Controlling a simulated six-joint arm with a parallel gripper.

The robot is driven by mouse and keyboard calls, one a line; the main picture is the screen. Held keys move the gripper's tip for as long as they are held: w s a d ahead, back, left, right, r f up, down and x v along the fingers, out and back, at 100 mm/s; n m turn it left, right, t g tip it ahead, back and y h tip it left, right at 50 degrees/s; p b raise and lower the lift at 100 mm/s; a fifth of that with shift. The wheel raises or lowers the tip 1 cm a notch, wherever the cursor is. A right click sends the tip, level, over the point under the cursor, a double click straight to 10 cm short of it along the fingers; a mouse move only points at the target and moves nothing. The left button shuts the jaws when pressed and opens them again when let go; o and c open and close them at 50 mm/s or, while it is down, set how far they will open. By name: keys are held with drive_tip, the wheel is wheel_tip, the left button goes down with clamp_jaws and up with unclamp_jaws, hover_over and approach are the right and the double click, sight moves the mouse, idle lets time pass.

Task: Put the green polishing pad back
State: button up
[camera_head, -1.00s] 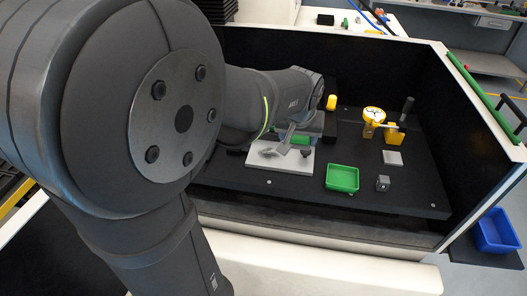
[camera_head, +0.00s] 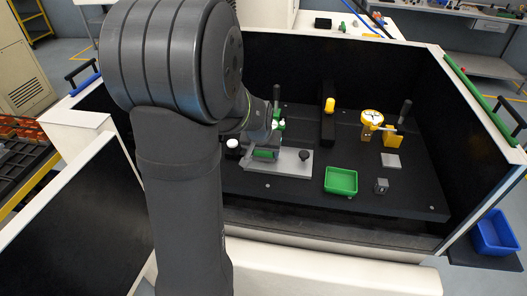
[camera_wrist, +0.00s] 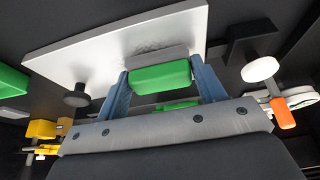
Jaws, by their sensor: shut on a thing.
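The green polishing pad (camera_wrist: 160,78) sits between my gripper's two blue-grey fingers (camera_wrist: 161,85) in the wrist view. A grey layer shows along its far side, against or very near the pale plate (camera_wrist: 100,52); I cannot tell whether they touch. My gripper is shut on the pad. In the head view the green pad (camera_head: 265,154) is low over the left part of the pale plate (camera_head: 290,170), with my arm partly hiding the area behind it. A black knob (camera_head: 305,155) stands on the plate's right part.
A green tray (camera_head: 341,181) and a small grey block (camera_head: 381,185) are to the right. A white-topped round item (camera_head: 232,143) stands just left of the plate. A yellow-topped dial device (camera_head: 372,118) is further back. Dark walls enclose the black work board.

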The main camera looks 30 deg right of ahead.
drive_tip(key=shift+f, duration=0.15)
drive_tip(key=o, duration=1)
drive_tip(key=shift+c, duration=0.2)
drive_tip(key=v, duration=1.2)
